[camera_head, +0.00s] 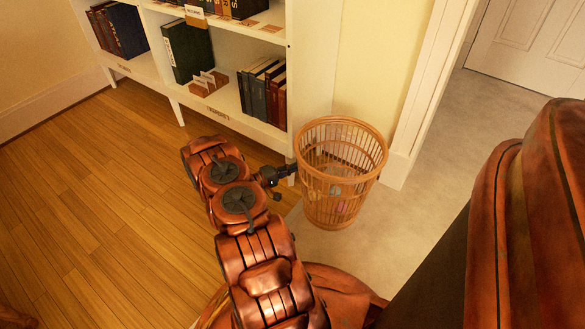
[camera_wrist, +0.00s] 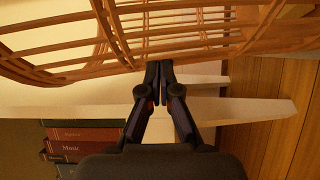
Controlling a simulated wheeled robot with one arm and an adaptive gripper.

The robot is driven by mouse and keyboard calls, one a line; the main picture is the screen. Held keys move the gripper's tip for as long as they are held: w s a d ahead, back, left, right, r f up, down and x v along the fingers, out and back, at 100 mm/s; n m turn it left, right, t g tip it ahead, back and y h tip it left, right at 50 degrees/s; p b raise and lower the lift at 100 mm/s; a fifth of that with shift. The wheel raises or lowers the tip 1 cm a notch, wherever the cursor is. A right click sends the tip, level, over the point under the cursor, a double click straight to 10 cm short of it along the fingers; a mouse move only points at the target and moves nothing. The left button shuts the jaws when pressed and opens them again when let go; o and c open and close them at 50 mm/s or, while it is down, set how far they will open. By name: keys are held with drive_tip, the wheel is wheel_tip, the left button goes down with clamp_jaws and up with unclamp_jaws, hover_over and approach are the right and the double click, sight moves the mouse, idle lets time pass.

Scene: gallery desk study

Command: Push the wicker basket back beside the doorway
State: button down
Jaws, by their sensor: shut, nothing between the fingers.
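The wicker basket (camera_head: 340,172) stands upright in the head view, between the bookcase and the door frame. It is a tan open-weave basket with crumpled pale items and a pink bit inside. My gripper (camera_head: 291,170) is at its left side, near the upper half of its wall. In the wrist view the basket's slats (camera_wrist: 190,35) fill the top. My gripper (camera_wrist: 159,68) is shut and empty there, its fingertips at the basket's lower edge in the picture. I cannot tell for certain whether they touch. The doorway (camera_head: 440,75) opens to the right of the basket.
A white bookcase (camera_head: 305,60) with several books stands just behind and left of the basket. The white door frame (camera_head: 402,165) is close on the basket's right. Wooden floor (camera_head: 90,190) lies clear at left; pale floor (camera_head: 455,130) runs through the doorway to a white door (camera_head: 530,40).

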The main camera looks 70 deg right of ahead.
drive_tip(key=shift+s, duration=0.1)
drive_tip(key=shift+s+d+p, duration=0.15)
drive_tip(key=shift+s+p, duration=1.2)
drive_tip(key=shift+s, duration=0.3)
drive_tip(key=w+d+p+v, duration=0.1)
drive_tip(key=w+d+v, duration=0.1)
drive_tip(key=v, duration=1.1)
